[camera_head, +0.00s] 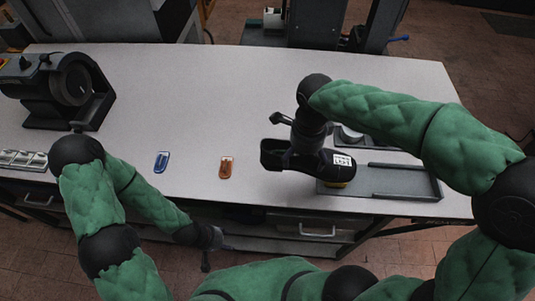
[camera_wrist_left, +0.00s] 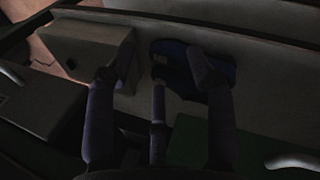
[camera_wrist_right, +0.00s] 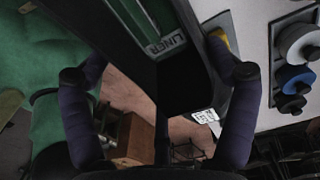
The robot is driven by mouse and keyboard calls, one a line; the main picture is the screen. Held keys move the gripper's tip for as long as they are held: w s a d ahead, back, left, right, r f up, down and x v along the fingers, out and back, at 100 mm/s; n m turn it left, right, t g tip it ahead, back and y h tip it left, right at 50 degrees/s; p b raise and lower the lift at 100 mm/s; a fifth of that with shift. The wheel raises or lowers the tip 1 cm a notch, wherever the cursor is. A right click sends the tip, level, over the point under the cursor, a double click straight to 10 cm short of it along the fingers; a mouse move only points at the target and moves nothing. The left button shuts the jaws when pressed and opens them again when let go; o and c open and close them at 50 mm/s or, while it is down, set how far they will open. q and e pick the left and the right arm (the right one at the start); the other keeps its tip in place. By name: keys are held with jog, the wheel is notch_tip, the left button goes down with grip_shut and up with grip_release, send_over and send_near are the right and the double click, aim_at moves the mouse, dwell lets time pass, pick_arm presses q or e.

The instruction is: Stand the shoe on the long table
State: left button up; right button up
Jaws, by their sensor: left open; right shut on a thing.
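The shoe (camera_head: 318,162) is dark, with a white label on its right end and a yellow patch beneath that end. My right gripper (camera_head: 298,140) is shut on it and holds it over the front part of the long table (camera_head: 200,90). The shoe lies lengthwise across the picture, toe to the right, over the left end of a grey tray. In the right wrist view the dark shoe (camera_wrist_right: 182,80) fills the space between the fingers. Whether its sole touches anything is unclear. My left gripper (camera_head: 207,250) is open and empty, low in front of the table's front edge.
A grey tray (camera_head: 405,182) lies at the table's front right. A blue piece (camera_head: 161,161) and an orange piece (camera_head: 226,167) lie at the front. A dark machine (camera_head: 68,88) stands at the left. The table's middle is clear. A dark blue thing (camera_wrist_left: 190,62) shows below the table.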

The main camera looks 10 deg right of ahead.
aim_at(284, 142)
jog(key=shift+w+a+f, duration=0.1)
jog(key=shift+w+a, duration=0.1)
jog(key=shift+w, duration=0.15)
jog(key=w+f, duration=0.1)
jog(key=w, duration=0.1)
jog(key=w+a+f, duration=0.1)
jog(key=w, duration=0.2)
jog(key=w+a+f, duration=0.1)
jog(key=w, duration=0.1)
jog(key=shift+w+a+f, duration=0.25)
jog(key=shift+w+f, duration=0.15)
jog(key=shift+w+a+f+b, duration=0.25)
jog(key=shift+w+f, duration=0.6)
jog(key=shift+f, duration=0.65)
jog(key=shift+w+a+f+b, duration=0.3)
jog(key=shift+w+f, duration=0.5)
jog(key=shift+f, duration=0.7)
jog(key=shift+w+a+f+b, duration=0.25)
jog(key=shift+w+f, duration=0.6)
jog(key=shift+f, duration=0.65)
jog(key=shift+f+b, duration=0.35)
jog(key=shift+f, duration=0.05)
jog(key=o, duration=1.2)
jog(key=shift+o, duration=0.4)
